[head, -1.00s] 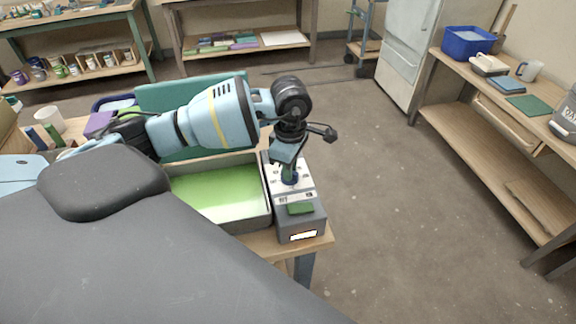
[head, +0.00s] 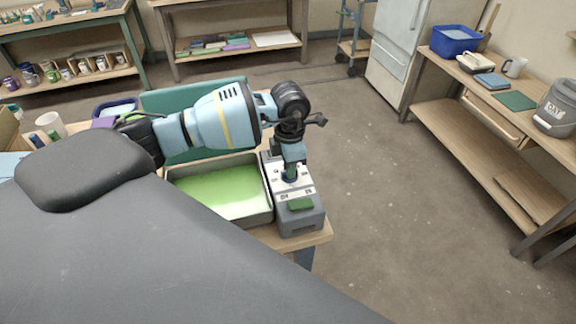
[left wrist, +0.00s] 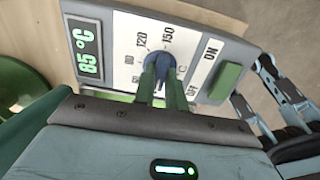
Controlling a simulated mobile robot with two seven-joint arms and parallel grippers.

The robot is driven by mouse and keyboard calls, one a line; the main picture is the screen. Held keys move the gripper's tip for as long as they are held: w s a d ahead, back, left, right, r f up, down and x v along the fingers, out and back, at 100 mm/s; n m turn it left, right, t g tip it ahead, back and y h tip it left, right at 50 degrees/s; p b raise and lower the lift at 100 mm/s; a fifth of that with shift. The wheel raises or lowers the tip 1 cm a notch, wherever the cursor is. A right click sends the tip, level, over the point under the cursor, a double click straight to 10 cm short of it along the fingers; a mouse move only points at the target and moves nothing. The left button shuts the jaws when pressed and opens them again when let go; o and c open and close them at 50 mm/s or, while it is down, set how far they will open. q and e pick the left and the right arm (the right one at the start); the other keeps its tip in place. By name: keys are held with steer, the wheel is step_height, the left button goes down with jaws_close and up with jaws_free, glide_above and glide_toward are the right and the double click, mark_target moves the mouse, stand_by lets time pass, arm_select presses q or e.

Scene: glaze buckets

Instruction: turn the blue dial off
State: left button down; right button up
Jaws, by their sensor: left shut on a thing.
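The blue dial (left wrist: 160,64) sits on the white face of a grey control box (left wrist: 188,29), with temperature numbers such as 120 and 150 around it. My left gripper (left wrist: 161,86) is shut on the dial, its green fingers on either side of it. The fingers partly hide the dial, and I cannot tell its exact setting. A display (left wrist: 88,50) on the box reads 85 °C. In the head view the left gripper (head: 290,175) points down onto the control box (head: 301,222). My right gripper is not in view.
A metal tray (head: 261,216) with green liquid stands directly left of the control box on a wooden table (head: 321,234). The box is near the table's right edge. Open floor (head: 400,190) lies to the right, before another workbench (head: 500,105).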

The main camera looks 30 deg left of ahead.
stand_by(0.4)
arm_select(q)
steer(key=c, duration=1.4)
jaws_free()
steer(key=shift+c, duration=0.2)
steer(key=shift+r, duration=3.95)
